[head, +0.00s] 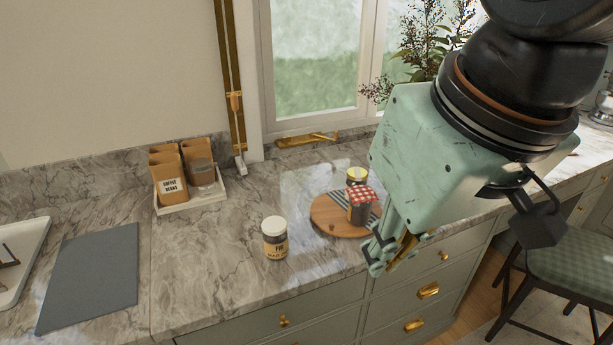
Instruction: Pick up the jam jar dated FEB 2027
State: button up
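A dark jar with a red checked cloth top (361,206) stands on a round wooden board (326,219) on the marble counter. A jar with a yellowish lid (357,175) stands just behind it. A third jar with a white lid (275,239) and a tan label stands on the bare counter left of the board. Its label print is too small to read surely, and I cannot read FEB 2027 on any jar. My gripper (388,257) hangs at the counter's front edge, right of the board and apart from the jars. Its finger opening is unclear from this angle.
A pale tray (193,205) with brown coffee bags and a glass container stands at the back left. A grey mat (90,276) lies at the left. A tall plant (420,45) is partly hidden behind my arm. A chair (560,175) stands at the right.

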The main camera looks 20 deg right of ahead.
jog(key=o, duration=1.7)
jog(key=m+g+p, duration=0.4)
jog(key=m+p, duration=0.9)
jog(key=p, duration=0.1)
send_over(362, 191)
jog(key=f, duration=1.5)
jog(key=shift+s+a+f, duration=0.1)
jog(key=shift+s+a, duration=0.2)
jog(key=shift+a, duration=0.05)
jog(key=shift+w+d+f+m, duration=0.25)
jog(key=shift+d+f+m, duration=0.05)
jog(key=shift+f, duration=0.3)
